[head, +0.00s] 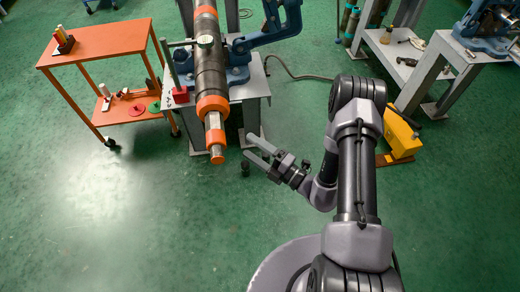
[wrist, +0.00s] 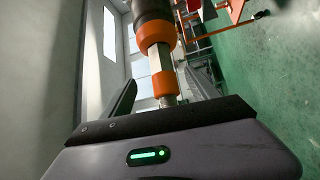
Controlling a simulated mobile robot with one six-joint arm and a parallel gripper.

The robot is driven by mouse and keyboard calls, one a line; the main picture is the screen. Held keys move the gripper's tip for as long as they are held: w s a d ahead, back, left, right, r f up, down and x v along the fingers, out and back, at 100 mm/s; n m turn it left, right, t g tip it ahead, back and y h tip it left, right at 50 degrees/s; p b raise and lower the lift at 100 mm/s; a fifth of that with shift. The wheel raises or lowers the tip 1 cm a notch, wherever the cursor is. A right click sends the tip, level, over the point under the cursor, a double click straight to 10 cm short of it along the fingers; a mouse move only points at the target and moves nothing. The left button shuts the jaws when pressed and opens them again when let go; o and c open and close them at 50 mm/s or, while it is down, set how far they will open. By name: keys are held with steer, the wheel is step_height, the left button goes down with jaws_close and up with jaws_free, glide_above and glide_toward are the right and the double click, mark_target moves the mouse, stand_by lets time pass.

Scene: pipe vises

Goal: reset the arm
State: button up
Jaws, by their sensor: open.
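My gripper (head: 256,152) is open and empty. In the head view its two fingers point up and to the left, over the green floor in front of the vise stand. The dark pipe (head: 210,75) with orange bands lies in the blue vise (head: 238,60) on the grey stand. Its near end, with an orange tip (head: 217,155), sticks out to the left of my gripper. In the wrist view the pipe's orange-banded end (wrist: 155,38) shows beyond the fingers. No touch between gripper and pipe can be seen.
An orange cart (head: 95,42) with small parts stands at the left. A second grey stand with a blue vise (head: 485,28) is at the upper right. A yellow object (head: 402,135) sits right of my arm. The floor at the lower left is clear.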

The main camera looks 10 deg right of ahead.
steer(key=v, duration=0.3)
